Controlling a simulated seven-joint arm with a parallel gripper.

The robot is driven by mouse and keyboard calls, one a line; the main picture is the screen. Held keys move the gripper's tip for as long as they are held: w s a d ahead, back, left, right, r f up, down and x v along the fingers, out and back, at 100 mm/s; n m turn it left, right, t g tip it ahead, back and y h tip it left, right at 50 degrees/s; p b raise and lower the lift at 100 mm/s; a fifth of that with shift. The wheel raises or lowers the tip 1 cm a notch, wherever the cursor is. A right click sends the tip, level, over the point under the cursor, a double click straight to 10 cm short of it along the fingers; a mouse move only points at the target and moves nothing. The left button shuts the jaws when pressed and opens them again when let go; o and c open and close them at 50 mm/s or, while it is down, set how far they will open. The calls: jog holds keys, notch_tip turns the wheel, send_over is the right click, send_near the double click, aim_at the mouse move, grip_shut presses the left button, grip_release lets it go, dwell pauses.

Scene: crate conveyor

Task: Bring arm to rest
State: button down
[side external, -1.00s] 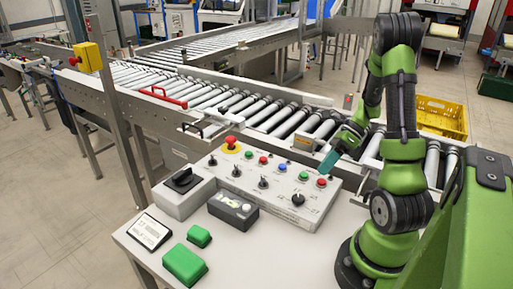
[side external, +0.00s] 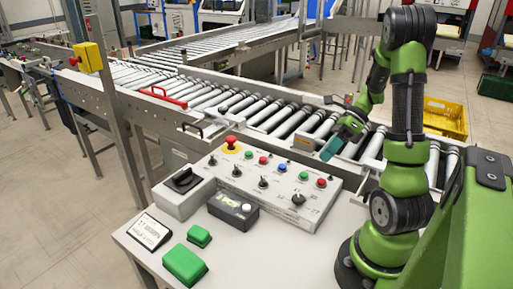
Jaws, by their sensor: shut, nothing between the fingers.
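My arm is green and black and stands at the right of the white table. My gripper (side external: 331,149) has teal fingers and is shut with nothing held. It points down and to the left, in the air behind the right end of the control panel (side external: 316,213). In the picture it overlaps the conveyor rollers (side external: 287,122). It appears apart from the panel, though the exact gap is hard to tell.
The panel carries a red mushroom button (side external: 231,143), several coloured buttons and black knobs. A grey switch box (side external: 183,190), a black box (side external: 233,211), green blocks (side external: 184,264) and a label stand (side external: 149,231) are on the table. A yellow crate (side external: 445,117) is behind my arm.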

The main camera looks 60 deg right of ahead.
jog(key=n, duration=0.1)
jog(key=s+f+n+h, duration=0.1)
jog(key=shift+f+n+g, duration=0.2)
jog(key=shift+n+g, duration=0.2)
jog(key=n, duration=0.1)
jog(key=a+n, duration=0.1)
jog(key=shift+w+r+n+g+h, duration=0.2)
jog(key=shift+w+n+g+h, duration=0.1)
jog(key=shift+h, duration=0.1)
jog(key=w+a+r+n+t+h, duration=0.1)
jog(key=a+r+n+t+h, duration=0.1)
jog(key=a+r+n, duration=0.4)
jog(key=w+a+r+n+t+h, duration=0.2)
jog(key=a+r+n, duration=0.5)
jog(key=a+n, duration=0.8)
jog(key=shift+w+n+t+h, duration=0.3)
jog(key=shift+n+t, duration=0.1)
jog(key=shift+n, duration=0.3)
